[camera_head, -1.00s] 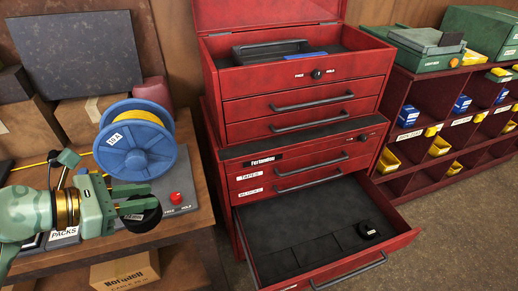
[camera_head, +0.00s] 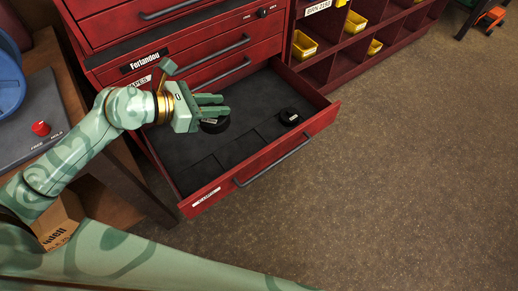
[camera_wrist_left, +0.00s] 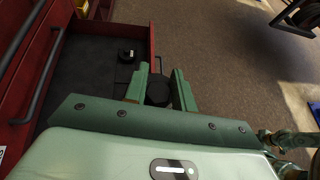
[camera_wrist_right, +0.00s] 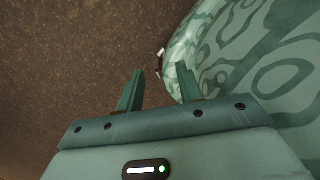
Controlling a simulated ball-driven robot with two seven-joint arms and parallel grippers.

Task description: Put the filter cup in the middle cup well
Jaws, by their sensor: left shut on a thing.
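The filter cup is a short black cup (camera_head: 214,126) with a pale label. My left gripper (camera_head: 212,106) is shut on it and holds it over the open red drawer, above the left part of its dark floor. In the left wrist view the cup (camera_wrist_left: 158,92) sits between the two fingers. The drawer's front row has marked-off square wells; the middle cup well (camera_head: 238,150) looks empty. A second black cup (camera_head: 290,117) sits at the right end of the row. My right gripper (camera_wrist_right: 158,85) is open and empty above brown floor.
The drawer's front wall (camera_head: 262,165) with its handle stands between the wells and the open floor. The red cabinet (camera_head: 150,45) rises behind the drawer. A bench with a red knob (camera_head: 40,128) is at the left. Bins (camera_head: 355,23) stand at the back right.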

